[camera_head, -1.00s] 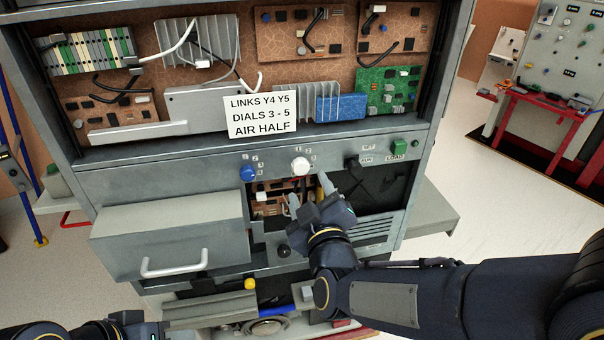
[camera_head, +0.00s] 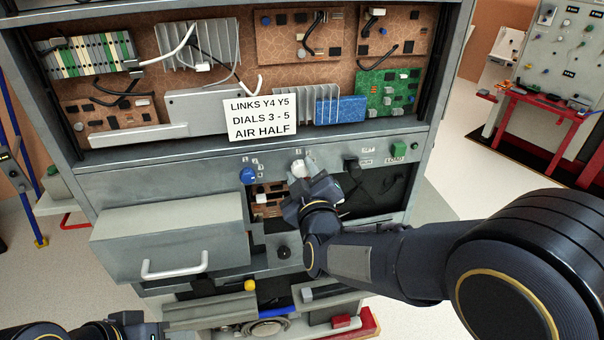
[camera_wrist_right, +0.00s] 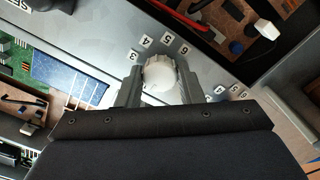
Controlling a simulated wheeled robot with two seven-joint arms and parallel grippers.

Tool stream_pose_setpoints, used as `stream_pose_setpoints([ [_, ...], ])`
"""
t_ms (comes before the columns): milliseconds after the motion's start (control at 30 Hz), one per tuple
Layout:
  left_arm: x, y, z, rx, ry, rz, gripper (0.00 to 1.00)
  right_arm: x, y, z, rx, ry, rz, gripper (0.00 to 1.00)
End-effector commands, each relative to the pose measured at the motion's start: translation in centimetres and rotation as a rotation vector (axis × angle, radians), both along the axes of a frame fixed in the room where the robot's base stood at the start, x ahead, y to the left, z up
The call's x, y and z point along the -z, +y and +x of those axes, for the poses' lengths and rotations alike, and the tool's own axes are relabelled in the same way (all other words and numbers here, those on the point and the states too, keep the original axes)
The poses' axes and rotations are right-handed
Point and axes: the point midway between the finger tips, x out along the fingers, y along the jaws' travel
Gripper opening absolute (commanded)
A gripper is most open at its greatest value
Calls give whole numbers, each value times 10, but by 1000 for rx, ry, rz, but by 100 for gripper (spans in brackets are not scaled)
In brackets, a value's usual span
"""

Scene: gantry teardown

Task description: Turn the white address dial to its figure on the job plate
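The white address dial (camera_head: 301,167) is on the grey panel below the open board bay. In the right wrist view the white dial (camera_wrist_right: 160,74) has the figures 3, 4, 5 and 6 around its far side; I cannot make out its pointer. My right gripper (camera_wrist_right: 160,88) has one finger on each side of the dial, very close to it. Whether they press on it I cannot tell. The job plate (camera_head: 262,117) reads LINKS Y4 Y5, DIALS 3 - 5, AIR HALF. My left gripper (camera_head: 138,326) is at the bottom left edge, its fingers not visible.
A blue dial (camera_head: 248,176) sits left of the white one. A grey drawer (camera_head: 170,235) with a white handle juts out at lower left. An open bay (camera_head: 370,195) lies below the panel, behind my right arm.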

Motion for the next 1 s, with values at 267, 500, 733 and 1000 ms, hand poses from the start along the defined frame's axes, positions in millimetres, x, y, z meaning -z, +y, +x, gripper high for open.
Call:
stream_pose_setpoints([
  [267, 1, 0, 0, 0, 0, 0, 36, 1, 0, 0, -2, 2, 4, 11],
  [500, 9, 0, 0, 0, 0, 0, 36, 2, 0, 0, -1, 17, 68, 11],
  [733, 25, 0, 0, 0, 0, 0, 36, 4, 0, 0, -1, 50, 223, 11],
  [1000, 47, 0, 0, 0, 0, 0, 36, 5, 0, 0, -1, 105, 470, 11],
])
